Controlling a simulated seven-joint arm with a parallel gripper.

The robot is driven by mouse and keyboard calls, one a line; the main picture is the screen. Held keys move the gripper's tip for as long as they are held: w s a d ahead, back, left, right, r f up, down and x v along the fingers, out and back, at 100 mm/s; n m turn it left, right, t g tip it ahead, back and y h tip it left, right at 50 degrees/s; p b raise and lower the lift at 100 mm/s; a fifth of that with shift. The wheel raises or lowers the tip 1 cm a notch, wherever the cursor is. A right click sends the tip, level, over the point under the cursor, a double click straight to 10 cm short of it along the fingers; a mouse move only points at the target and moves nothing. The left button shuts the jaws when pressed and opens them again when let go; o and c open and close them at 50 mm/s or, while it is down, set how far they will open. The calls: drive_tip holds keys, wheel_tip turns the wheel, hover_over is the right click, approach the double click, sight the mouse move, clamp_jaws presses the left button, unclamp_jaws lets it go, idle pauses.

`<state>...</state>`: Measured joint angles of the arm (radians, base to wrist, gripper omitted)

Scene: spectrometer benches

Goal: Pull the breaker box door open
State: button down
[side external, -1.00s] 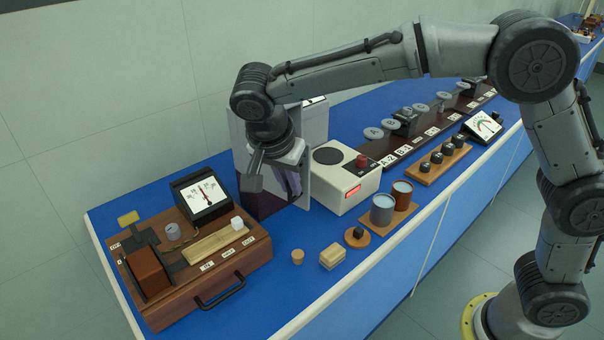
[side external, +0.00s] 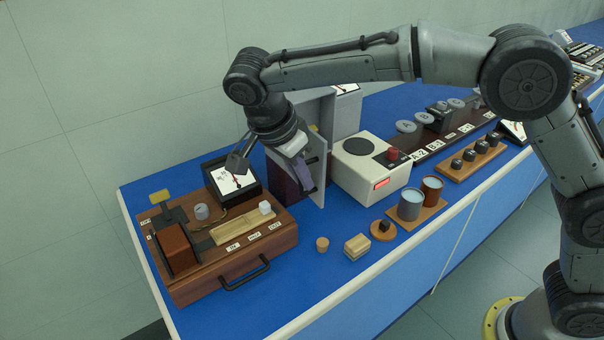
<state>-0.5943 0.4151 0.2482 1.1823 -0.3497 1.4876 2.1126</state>
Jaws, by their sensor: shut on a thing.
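The breaker box (side external: 347,112) is a pale grey box at the back of the blue bench, partly hidden behind my gripper and wrist. Its door (side external: 321,182) is a tall pale panel standing out from the box toward the front, so it looks at least partly open. My gripper (side external: 304,178) is in front of the door, tilted down, and shut on it, apparently at the handle. The handle itself is hidden by the fingers. A dark maroon surface (side external: 283,192) shows just left of the gripper.
A white device with a red knob (side external: 370,172) stands close right of the door. Two cups (side external: 411,205) and small blocks (side external: 357,246) are in front. Bare blue bench lies at the front.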

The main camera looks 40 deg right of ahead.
drive_tip(key=c, duration=0.9)
unclamp_jaws()
drive_tip(key=shift+r, duration=0.1)
drive_tip(key=v, duration=1.3)
drive_tip(key=shift+r, duration=0.35)
